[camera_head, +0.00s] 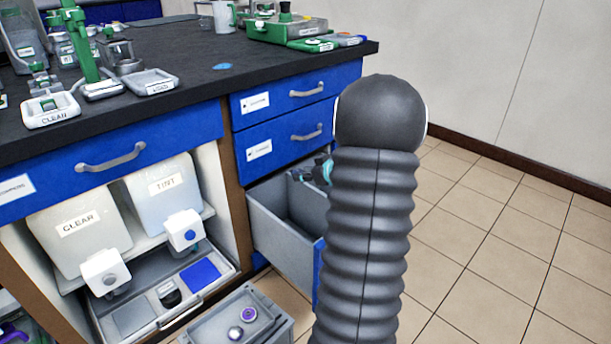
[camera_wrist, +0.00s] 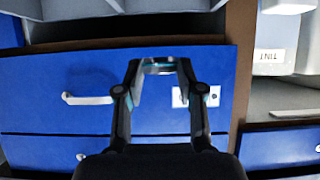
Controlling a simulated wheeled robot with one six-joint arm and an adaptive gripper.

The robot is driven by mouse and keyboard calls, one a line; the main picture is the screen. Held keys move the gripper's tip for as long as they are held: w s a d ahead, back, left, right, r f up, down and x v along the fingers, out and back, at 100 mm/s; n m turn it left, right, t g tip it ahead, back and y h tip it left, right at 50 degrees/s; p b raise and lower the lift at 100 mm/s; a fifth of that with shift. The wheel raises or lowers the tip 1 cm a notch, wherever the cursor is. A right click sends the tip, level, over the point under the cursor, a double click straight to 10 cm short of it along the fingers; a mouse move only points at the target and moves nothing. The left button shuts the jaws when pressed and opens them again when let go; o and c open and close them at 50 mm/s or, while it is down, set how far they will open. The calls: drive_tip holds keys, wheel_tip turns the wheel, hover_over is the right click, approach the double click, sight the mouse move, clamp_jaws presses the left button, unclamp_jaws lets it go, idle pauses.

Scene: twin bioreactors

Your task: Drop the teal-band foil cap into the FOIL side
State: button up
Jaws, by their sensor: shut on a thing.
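My gripper (camera_head: 313,172) is at the open lower drawer (camera_head: 277,238), near its back by the cabinet front, partly hidden by my arm in the head view. In the wrist view my gripper (camera_wrist: 158,70) is shut on a small pale piece with a teal edge, the teal-band foil cap (camera_wrist: 158,64), held between the fingertips. The cap cannot be made out in the head view. No FOIL label is readable in either view. The drawer is grey inside with a blue front; its right part is hidden behind my arm.
A grey bin (camera_head: 205,330) with small round items, one purple-ringed (camera_head: 248,313), stands on the floor in front. CLEAR (camera_head: 78,228) and TINT (camera_head: 165,185) containers sit in the open cabinet. Shut blue drawers (camera_head: 290,92) are above the open one. Tiled floor is free at right.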

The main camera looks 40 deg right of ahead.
drive_tip(key=shift+f+b, duration=1.8)
drive_tip(key=shift+b, duration=0.15)
drive_tip(key=o, duration=0.8)
drive_tip(key=shift+r, duration=0.1)
wheel_tip(320, 180, up, 10)
drive_tip(key=shift+f, duration=0.1)
